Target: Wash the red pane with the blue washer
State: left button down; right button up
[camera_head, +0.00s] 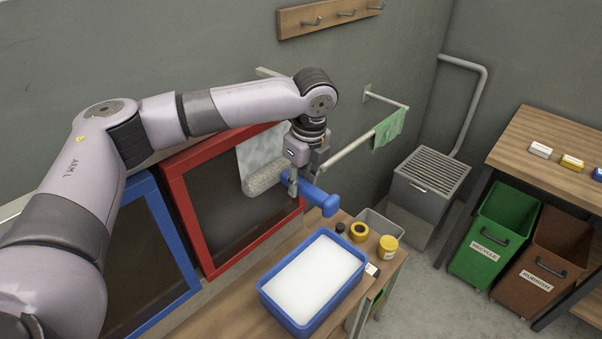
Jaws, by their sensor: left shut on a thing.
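The red pane (218,213) is a dark pane in a red frame, leaning at the wall in the middle. Its upper right part shows a pale, streaky patch (258,152); the rest is dark. The blue washer has a blue handle (318,194) and a grey fluffy sleeve (264,178). My left gripper (296,183) is shut on the washer in front of the pane's right side. The sleeve lies over the lower edge of the pale patch and seems to be at the glass; contact is hard to tell. My arm hides the frame's upper left. My right gripper is out of view.
A blue tub of white suds (309,283) stands on the wooden bench, with small jars (387,246) beside it. A blue-framed pane (157,262) is to the left. A rail with a green cloth (389,128) juts out at right. Bins (492,238) stand farther right.

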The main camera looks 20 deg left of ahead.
pick_arm(q)
notch_tip(320, 180, down, 19)
jog(key=shift+s+d, duration=0.2)
jog(key=shift+d, duration=0.1)
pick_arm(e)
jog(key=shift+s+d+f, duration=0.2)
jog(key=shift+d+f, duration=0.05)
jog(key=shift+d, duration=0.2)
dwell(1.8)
pick_arm(q)
jog(key=shift+r, duration=0.1)
